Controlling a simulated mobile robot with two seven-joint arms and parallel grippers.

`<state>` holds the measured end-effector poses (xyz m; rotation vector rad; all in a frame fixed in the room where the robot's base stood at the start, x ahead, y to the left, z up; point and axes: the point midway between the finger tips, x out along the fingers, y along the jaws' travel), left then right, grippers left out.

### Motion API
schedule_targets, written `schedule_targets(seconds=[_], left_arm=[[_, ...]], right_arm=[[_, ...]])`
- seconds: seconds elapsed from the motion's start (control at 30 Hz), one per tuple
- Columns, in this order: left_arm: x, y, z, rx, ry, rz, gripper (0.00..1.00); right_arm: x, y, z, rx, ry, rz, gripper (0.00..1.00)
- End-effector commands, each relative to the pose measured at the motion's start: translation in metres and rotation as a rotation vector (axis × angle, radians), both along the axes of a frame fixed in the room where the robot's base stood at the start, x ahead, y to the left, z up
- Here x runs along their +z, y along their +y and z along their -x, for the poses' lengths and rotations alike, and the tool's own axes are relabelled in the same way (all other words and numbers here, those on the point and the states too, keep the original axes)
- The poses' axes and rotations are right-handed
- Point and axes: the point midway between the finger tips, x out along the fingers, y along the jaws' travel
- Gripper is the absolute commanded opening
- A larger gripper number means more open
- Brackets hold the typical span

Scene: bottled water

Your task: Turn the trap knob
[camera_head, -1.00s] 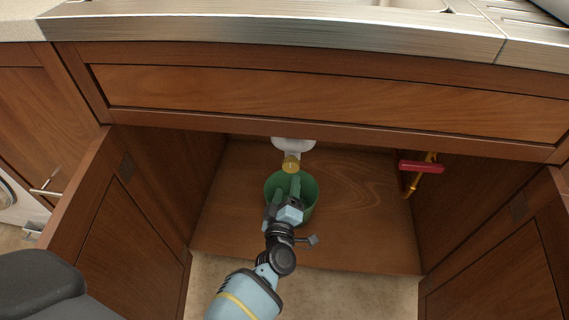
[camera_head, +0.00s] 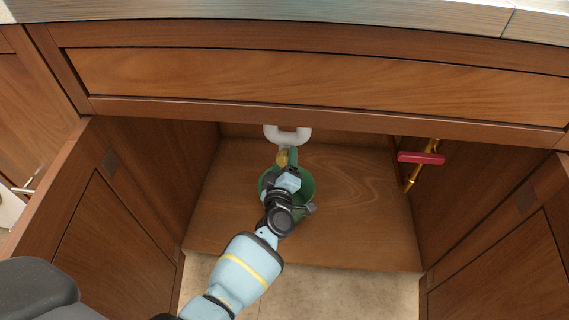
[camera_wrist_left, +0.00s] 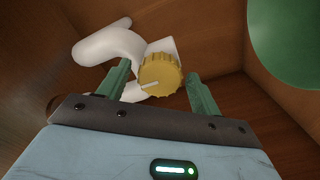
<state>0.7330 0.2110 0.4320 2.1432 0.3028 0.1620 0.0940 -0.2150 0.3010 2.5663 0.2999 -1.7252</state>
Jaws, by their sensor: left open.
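The yellow trap knob (camera_wrist_left: 160,75) has a ridged rim and a pale line on its face. It sits on the white trap pipe (camera_wrist_left: 108,44) under the sink. In the head view the knob (camera_head: 282,158) is partly hidden by my left gripper (camera_head: 289,157), below the white pipe (camera_head: 288,135). In the left wrist view my left gripper (camera_wrist_left: 156,84) is open, with one green finger to each side of the knob. I cannot tell whether the fingers touch it. My right gripper is not in view.
A green bucket (camera_head: 305,198) stands on the cabinet floor (camera_head: 362,205) below the trap; it also shows in the left wrist view (camera_wrist_left: 290,40). A red valve handle (camera_head: 421,158) on a brass pipe is at the right. Open cabinet doors (camera_head: 110,235) flank the opening.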

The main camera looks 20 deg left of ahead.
Motion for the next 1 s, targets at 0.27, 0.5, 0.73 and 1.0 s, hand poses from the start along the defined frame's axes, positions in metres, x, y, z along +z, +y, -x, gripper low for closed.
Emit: schedule_targets(seconds=[0.27,0.5,0.73,1.0], left_arm=[[0.0002,-0.0001,0.0003,0.0,0.0,0.0,0.48],[0.0001,-0.0002,0.0005,0.0,0.0,0.0,0.21],[-0.0005,-0.0004,0.0005,-0.001,-0.007,0.025,0.21],[-0.0016,-0.0014,0.0006,-0.001,-0.046,0.165,0.21]], right_arm=[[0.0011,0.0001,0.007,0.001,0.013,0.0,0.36],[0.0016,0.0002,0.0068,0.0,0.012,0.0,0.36],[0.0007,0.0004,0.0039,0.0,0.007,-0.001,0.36],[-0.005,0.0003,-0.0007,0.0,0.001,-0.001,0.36]])
